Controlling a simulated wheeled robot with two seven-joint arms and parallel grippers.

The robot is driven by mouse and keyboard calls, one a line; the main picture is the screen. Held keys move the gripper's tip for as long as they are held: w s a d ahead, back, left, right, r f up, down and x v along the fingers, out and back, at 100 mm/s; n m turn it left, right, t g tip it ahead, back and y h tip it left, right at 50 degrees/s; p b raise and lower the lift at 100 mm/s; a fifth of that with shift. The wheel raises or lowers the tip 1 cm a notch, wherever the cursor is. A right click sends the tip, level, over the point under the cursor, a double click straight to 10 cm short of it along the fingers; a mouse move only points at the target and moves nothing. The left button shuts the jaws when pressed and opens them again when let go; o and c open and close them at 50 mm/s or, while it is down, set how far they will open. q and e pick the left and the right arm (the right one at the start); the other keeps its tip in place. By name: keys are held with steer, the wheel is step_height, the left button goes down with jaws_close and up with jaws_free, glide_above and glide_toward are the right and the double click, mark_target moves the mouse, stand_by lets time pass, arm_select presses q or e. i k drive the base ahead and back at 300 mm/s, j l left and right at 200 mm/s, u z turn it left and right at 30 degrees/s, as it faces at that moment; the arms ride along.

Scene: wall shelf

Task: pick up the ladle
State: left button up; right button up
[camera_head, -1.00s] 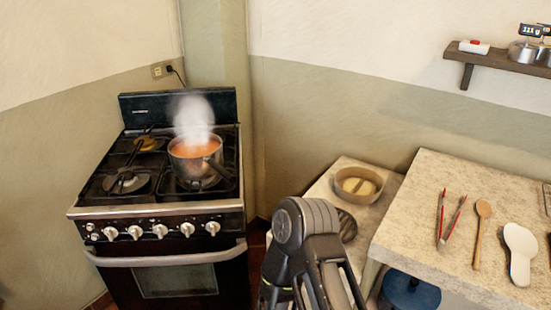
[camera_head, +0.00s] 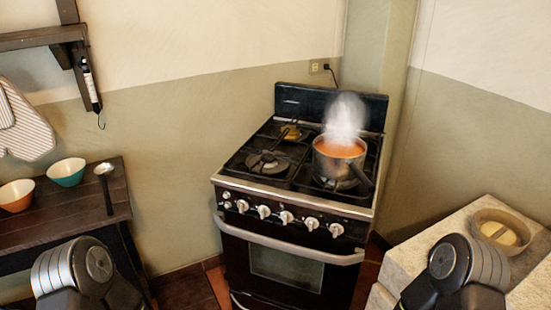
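A ladle-like utensil (camera_head: 104,186) with a pale metal bowl and a dark handle is at the right end of the dark wooden table (camera_head: 60,222) on the left. Its handle reaches down toward the table's front edge; I cannot tell how it is supported. My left arm shows only as a dark rounded joint at the bottom left, below the table. My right arm shows as a similar joint at the bottom right. Both grippers are out of the picture, so their fingers are hidden.
A teal bowl (camera_head: 66,172) and an orange bowl (camera_head: 16,195) stand left of the utensil. A steaming pot (camera_head: 335,168) of orange soup is on the stove (camera_head: 290,215). A round dish (camera_head: 503,230) sits on the pale counter at right. A striped mitt (camera_head: 25,130) hangs at left.

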mark_target(105, 183)
steer(key=j+z, duration=0.3)
steer(key=j, duration=0.15)
steer(key=k+j+z, duration=0.1)
steer(key=j+z, duration=0.2)
steer(key=j, duration=0.15)
steer(key=k+j+z, duration=0.15)
steer(key=j+z, duration=0.15)
steer(key=j, duration=0.15)
